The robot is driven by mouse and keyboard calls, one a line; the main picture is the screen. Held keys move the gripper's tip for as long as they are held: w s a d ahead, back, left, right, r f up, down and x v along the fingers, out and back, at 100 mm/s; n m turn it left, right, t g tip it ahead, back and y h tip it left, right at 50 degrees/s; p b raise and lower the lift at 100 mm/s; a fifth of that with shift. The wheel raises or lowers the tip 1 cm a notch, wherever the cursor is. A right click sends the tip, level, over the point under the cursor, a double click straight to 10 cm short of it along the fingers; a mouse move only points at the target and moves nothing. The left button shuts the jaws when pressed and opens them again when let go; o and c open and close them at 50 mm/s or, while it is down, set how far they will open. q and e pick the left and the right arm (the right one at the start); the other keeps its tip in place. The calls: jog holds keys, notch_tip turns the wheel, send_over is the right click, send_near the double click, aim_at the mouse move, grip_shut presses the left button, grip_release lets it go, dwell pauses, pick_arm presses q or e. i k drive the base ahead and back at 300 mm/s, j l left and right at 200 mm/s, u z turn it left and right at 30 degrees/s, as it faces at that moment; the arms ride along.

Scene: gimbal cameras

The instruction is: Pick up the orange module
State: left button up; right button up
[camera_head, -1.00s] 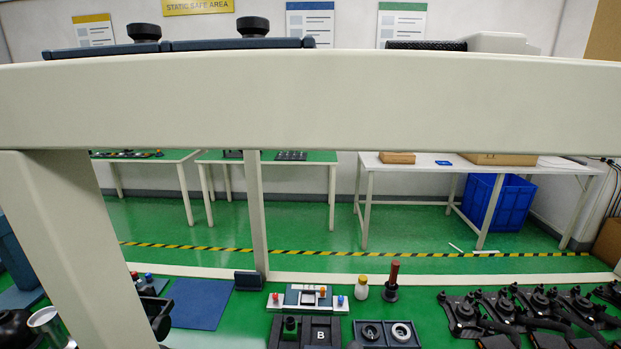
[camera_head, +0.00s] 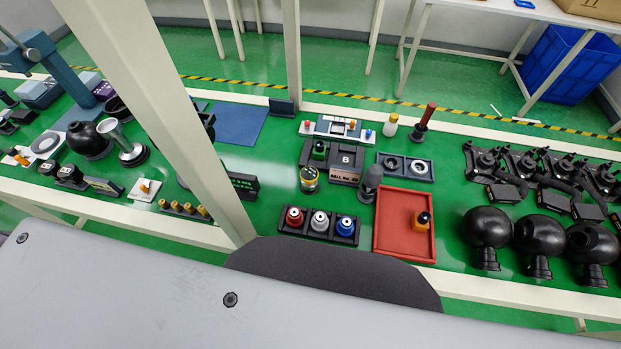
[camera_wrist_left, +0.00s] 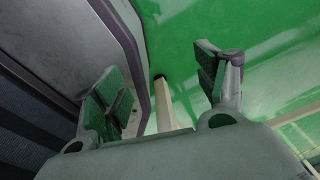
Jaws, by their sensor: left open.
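An orange module (camera_head: 420,222) with a dark round top stands in the right part of a red tray (camera_head: 390,236) in the head view, on the green bench. My left gripper (camera_wrist_left: 163,80) shows in the left wrist view, open, with nothing between its fingers. Behind it are a green floor and a pale post, and no orange module. Neither gripper shows in the head view, so I cannot tell how far the left one is from the module.
Left of the tray is a dark rack (camera_head: 319,227) with red, white and blue round parts. Black domes (camera_head: 486,228) stand on the right. A pale bench post (camera_head: 165,110) crosses the left. A blue mat (camera_head: 238,124) lies bare behind.

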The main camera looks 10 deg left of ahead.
aim_at(420, 221)
jog(key=k+l+z, duration=0.1)
jog(key=l+z, duration=0.4)
jog(key=i+l+u, duration=0.1)
jog(key=l+u, duration=0.7)
jog(key=l, duration=0.2)
jog(key=l+u, duration=0.4)
jog(key=k+l, duration=0.05)
jog(key=l, duration=0.05)
